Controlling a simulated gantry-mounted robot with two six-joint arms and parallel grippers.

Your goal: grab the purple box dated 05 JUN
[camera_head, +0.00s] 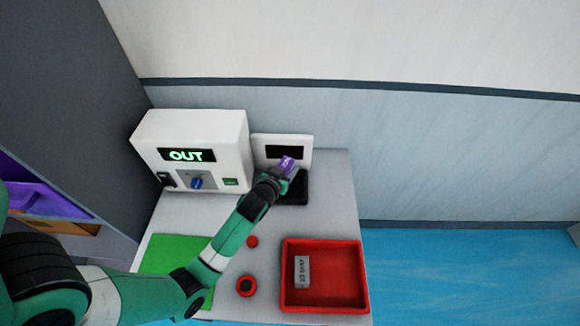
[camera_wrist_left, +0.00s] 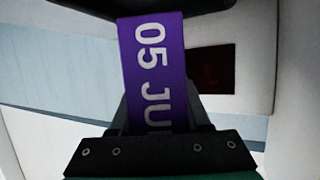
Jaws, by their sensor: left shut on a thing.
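The purple box (camera_wrist_left: 155,65) fills the middle of the left wrist view. White print on it reads "05 JU", and the rest is hidden by my gripper. My left gripper (camera_wrist_left: 160,125) is shut on this box. In the head view the box (camera_head: 286,164) shows small and purple at the tip of my left gripper (camera_head: 277,176). The gripper is in front of a white device with a dark screen (camera_head: 287,152), over or beside its black base (camera_head: 296,190); I cannot tell whether the box touches it. My right gripper is not in view.
A white machine (camera_head: 236,150) with a lit "OUT" display stands left of the device. A red tray (camera_head: 345,250) holds a grey box (camera_head: 302,272). A green mat (camera_head: 165,255) and a red ring (camera_head: 246,286) lie on the table. Purple bins (camera_head: 50,202) are at far left.

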